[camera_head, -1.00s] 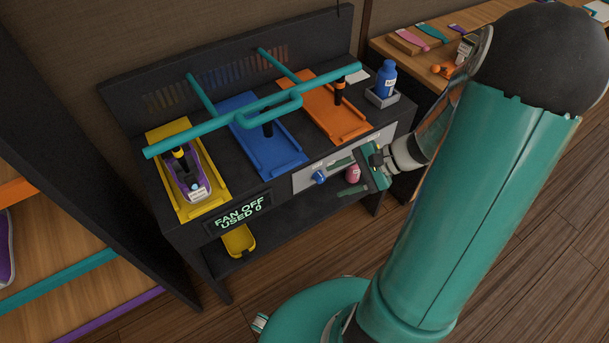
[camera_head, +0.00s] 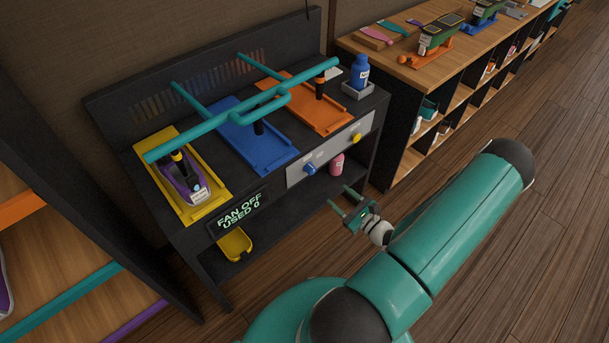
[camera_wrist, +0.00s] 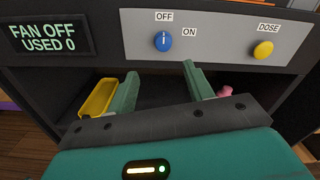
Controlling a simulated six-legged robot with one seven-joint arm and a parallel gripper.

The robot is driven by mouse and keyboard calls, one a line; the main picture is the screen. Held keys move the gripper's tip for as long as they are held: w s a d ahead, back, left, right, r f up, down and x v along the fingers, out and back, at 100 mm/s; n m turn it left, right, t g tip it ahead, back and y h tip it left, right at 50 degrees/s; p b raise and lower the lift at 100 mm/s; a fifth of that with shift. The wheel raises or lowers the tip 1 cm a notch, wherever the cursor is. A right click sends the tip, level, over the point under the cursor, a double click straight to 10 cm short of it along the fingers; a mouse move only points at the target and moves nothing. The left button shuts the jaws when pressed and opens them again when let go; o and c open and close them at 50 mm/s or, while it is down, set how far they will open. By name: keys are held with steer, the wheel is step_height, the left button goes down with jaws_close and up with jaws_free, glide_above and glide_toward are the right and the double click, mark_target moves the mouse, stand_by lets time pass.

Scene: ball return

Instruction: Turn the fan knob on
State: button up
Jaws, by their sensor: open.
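The blue fan knob (camera_head: 310,169) sits on the light panel (camera_head: 330,148) at the front of the dark bench. In the wrist view the knob (camera_wrist: 163,41) has a white mark pointing up to the OFF label (camera_wrist: 164,16), with the ON label (camera_wrist: 189,32) to its right. A display (camera_head: 240,209) reads "FAN OFF USED 0". My gripper (camera_head: 339,201) is open and empty, in front of the bench and below the knob. In the wrist view my gripper's fingers (camera_wrist: 160,82) point toward the panel, apart from the knob.
A yellow DOSE knob (camera_head: 356,138) is right of the fan knob. A yellow tray (camera_head: 235,244) and a pink bottle (camera_head: 336,164) are on the lower shelf. Yellow, blue and orange trays stand on top under a teal bar (camera_head: 242,109). A blue bottle (camera_head: 361,72) stands at right.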

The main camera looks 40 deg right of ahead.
mark_target(314, 172)
steer(key=w, duration=1.3)
steer(key=shift+w+d, duration=0.15)
steer(key=shift+w, duration=0.05)
steer(key=c, duration=1)
